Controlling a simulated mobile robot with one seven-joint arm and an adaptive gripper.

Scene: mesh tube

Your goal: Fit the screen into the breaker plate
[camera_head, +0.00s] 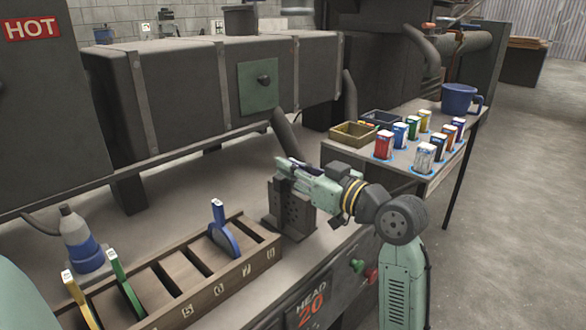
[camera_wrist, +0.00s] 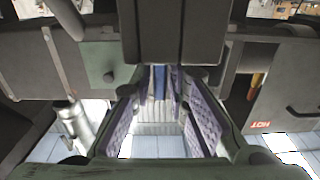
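My gripper (camera_head: 290,170) is over a dark upright block with several holes (camera_head: 292,212), which stands on the bench beyond the right end of a wooden rack. I cannot tell whether this block is the breaker plate. In the wrist view, the purple-padded fingers (camera_wrist: 161,92) are in sight, with a narrow blue strip (camera_wrist: 160,78) and a pale ribbed surface (camera_wrist: 154,115) showing between them. I cannot tell whether they grip anything. No screen is clearly identifiable. A blue flat piece with a white-tipped upright handle (camera_head: 221,234) stands in the rack.
The slotted wooden rack (camera_head: 193,303) also holds green (camera_head: 123,280) and yellow (camera_head: 80,296) handled pieces. A grey-and-blue bottle (camera_head: 80,243) stands at left. A large dark machine (camera_head: 190,85) stands behind.

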